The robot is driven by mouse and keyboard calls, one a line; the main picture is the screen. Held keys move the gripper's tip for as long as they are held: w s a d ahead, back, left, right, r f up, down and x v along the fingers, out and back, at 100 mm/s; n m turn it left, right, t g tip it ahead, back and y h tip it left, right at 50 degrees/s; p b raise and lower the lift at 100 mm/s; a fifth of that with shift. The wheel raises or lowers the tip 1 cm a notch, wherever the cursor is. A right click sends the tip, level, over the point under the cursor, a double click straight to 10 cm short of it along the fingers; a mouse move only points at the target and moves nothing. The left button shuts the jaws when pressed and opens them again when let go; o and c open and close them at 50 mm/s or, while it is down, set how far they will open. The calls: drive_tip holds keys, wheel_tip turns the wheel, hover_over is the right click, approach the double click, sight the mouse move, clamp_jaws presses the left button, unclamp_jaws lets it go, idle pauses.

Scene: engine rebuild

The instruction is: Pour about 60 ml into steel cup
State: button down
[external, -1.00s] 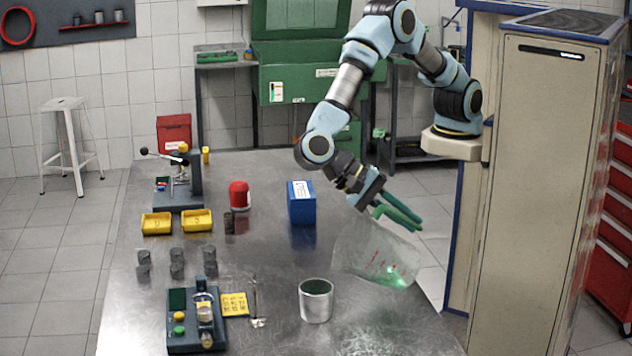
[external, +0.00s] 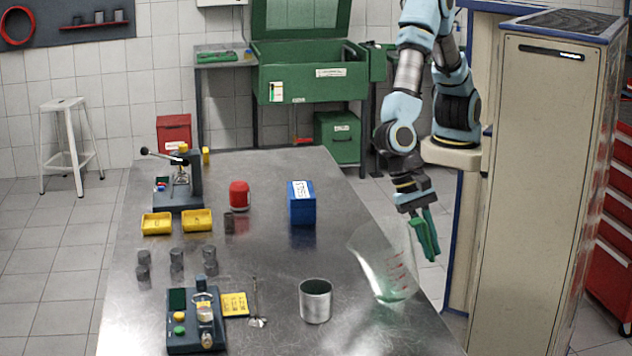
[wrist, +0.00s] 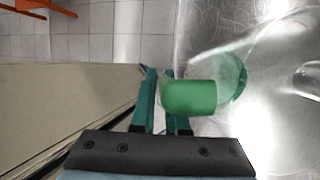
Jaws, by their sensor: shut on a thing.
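The clear jug (external: 378,262) has red marks and a little green liquid low inside. It leans with its rim toward the left, near the table's right edge. My gripper (external: 428,236) is shut on its green handle, which shows in the wrist view (wrist: 188,97) between the fingers. I cannot tell whether the jug touches the table. The steel cup (external: 315,302) stands upright on the table, left of the jug and apart from it. Its contents cannot be made out. In the wrist view, part of a metal rim, seemingly the cup (wrist: 308,78), shows at the right edge.
A blue box (external: 302,208) and a red canister (external: 239,194) stand farther back. Yellow bins (external: 197,220), dark cylinders (external: 177,262) and a fixture with buttons (external: 196,325) are on the left. A beige cabinet (external: 535,190) stands right of the table. The metal between cup and jug is clear.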

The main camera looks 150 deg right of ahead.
sight(433, 258)
drive_tip(key=f, duration=0.1)
drive_tip(key=t+h+b, duration=0.1)
drive_tip(key=a+f, duration=0.1)
drive_tip(key=shift+s+f+b, duration=0.35)
drive_tip(key=shift+b, duration=0.05)
drive_tip(key=shift+f+n+t+h+b, duration=0.3)
drive_tip(key=shift+f+t+h+b, duration=0.3)
drive_tip(key=shift+f+t+h, duration=0.15)
